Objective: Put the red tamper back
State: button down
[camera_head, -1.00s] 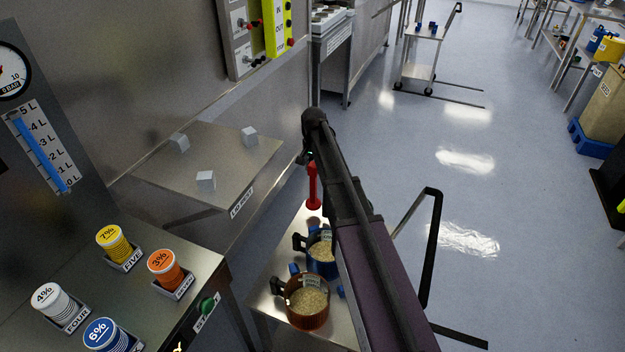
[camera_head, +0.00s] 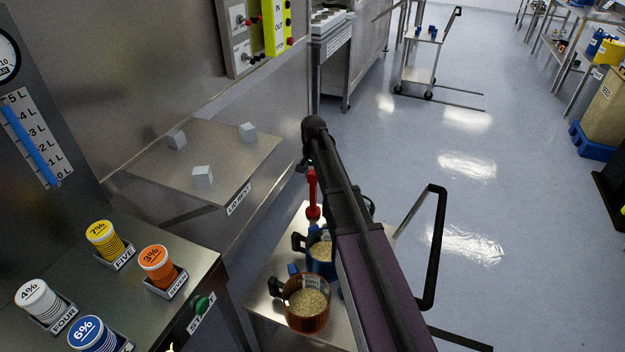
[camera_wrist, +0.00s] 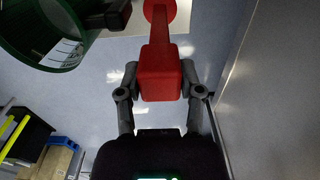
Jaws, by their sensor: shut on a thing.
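The red tamper (camera_head: 313,195) hangs upright from my gripper in the head view, its round foot low near the cart. My gripper (camera_wrist: 160,85) is shut on the tamper's block-shaped handle (camera_wrist: 160,72) in the wrist view. In the head view my arm hides most of the gripper. The tamper's foot is just above or at the back end of the steel cart top (camera_head: 258,288); I cannot tell whether it touches.
A copper pot (camera_head: 306,308) and a blue pot (camera_head: 322,255), both with grainy contents, stand on the cart. A green container (camera_wrist: 45,35) is close beside the tamper. A steel shelf with several grey cubes (camera_head: 202,177) is to the left. Open floor lies right.

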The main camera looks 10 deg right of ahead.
jog(key=shift+f, duration=0.25)
jog(key=shift+c, duration=1.3)
grip_release()
jog(key=shift+r, duration=0.15)
notch_tip(320, 180, up, 12)
jog(key=p, duration=1.2)
jog(key=s+n, duration=0.6)
jog(key=s, duration=2.2)
jog(key=shift+s+a+n, duration=0.2)
jog(key=shift+s+n, duration=0.05)
jog(key=shift+n, duration=0.15)
